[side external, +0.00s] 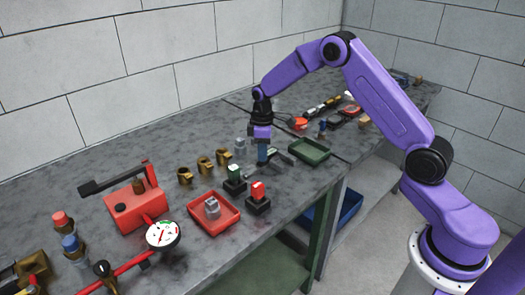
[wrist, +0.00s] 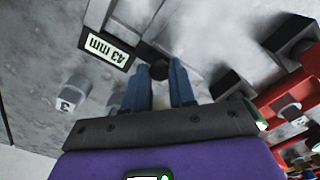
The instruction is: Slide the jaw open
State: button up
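A jaw tool lies on the bench, with a grey metal bar (wrist: 193,14), dark blocks and a label reading "43 mm" (wrist: 103,48) in the wrist view. A dark round knob (wrist: 157,72) on it shows at my fingertips. In the side view the tool (side external: 281,158) is small and partly hidden by my gripper. My gripper (side external: 262,161) points down at it. In the wrist view the two blue fingers (wrist: 160,72) stand a little apart, with the knob between or just beyond their tips. I cannot tell whether they touch it.
A green tray (side external: 322,154) is right of the gripper. A grey block marked 3 (wrist: 72,100) is left in the wrist view. Brass fittings (side external: 204,164) are to the left.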

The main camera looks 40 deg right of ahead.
jog(key=shift+a, duration=0.85)
grip_shut()
jog(key=o, duration=0.9)
grip_release()
notch_tip(320, 180, up, 17)
jog(key=shift+r, duration=0.2)
